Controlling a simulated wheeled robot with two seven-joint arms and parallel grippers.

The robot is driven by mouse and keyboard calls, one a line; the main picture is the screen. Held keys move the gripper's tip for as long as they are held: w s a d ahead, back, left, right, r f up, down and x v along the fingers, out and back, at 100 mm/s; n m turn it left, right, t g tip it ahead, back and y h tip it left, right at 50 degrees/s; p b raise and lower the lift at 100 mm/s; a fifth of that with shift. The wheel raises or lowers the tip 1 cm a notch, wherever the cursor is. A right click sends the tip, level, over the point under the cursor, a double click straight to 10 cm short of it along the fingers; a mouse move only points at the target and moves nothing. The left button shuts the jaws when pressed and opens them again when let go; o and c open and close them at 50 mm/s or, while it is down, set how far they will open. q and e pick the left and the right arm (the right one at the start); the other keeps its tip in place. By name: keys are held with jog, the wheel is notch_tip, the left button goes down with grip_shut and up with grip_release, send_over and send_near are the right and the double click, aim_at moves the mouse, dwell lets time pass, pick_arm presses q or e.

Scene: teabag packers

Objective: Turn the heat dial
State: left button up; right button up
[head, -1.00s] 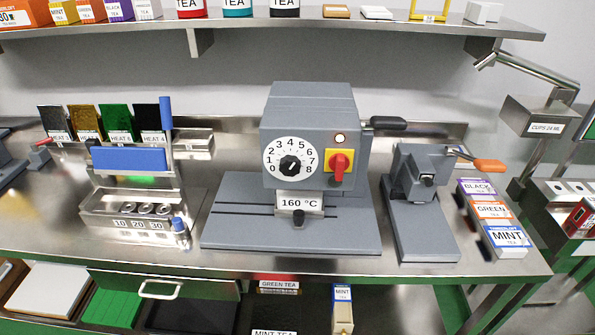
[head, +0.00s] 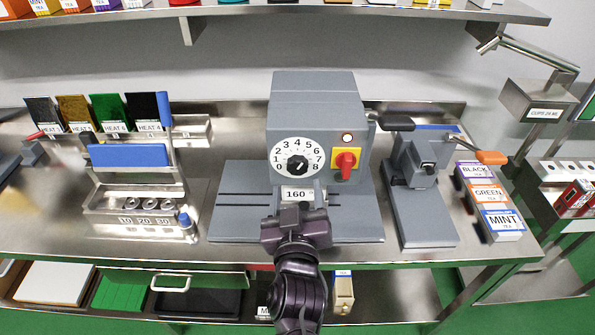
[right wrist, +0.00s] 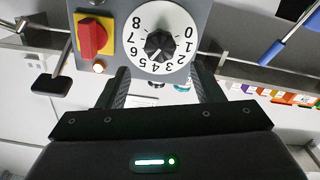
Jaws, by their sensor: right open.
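The heat dial (head: 285,152) is a white disc numbered 0 to 8 on the front of a grey machine (head: 317,105). Its black knob (head: 297,165) has a light mark that seems to point up and right; the exact number is hard to read. My right gripper (head: 297,208) is open and empty, in front of and just below the dial, covering part of the 160 plate (head: 295,194). In the right wrist view the dial (right wrist: 140,12) appears upside down, with the knob (right wrist: 160,45) ahead of and between my open fingers (right wrist: 163,82), apart from them. My left gripper is not in view.
A red switch on a yellow plate (head: 335,158) sits right of the dial, under a lit lamp (head: 347,137). A black-handled lever (head: 397,121) sticks out at the machine's right. A grey press (head: 415,165) stands to the right, and a blue-fronted rack (head: 128,156) to the left.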

aim_at(296, 168)
jog(key=w, duration=0.1)
jog(key=w+b, duration=0.1)
jog(key=w, duration=0.1)
jog(key=w+b, duration=0.1)
jog(key=w, duration=0.1)
jog(key=shift+w+f, duration=0.15)
jog(key=shift+f, duration=0.1)
jog(key=shift+w+r, duration=0.1)
jog(key=shift+w, duration=0.25)
jog(key=c, duration=1)
jog(key=shift+o, duration=0.2)
jog(key=shift+r+p, duration=0.2)
jog(key=shift+p, duration=0.25)
jog(key=n+p, duration=0.4)
jog(key=p, duration=0.2)
jog(key=shift+a, duration=0.1)
jog(key=shift+f+n+p, duration=0.2)
jog(key=shift+n+p, duration=0.8)
jog(key=shift+p, duration=0.35)
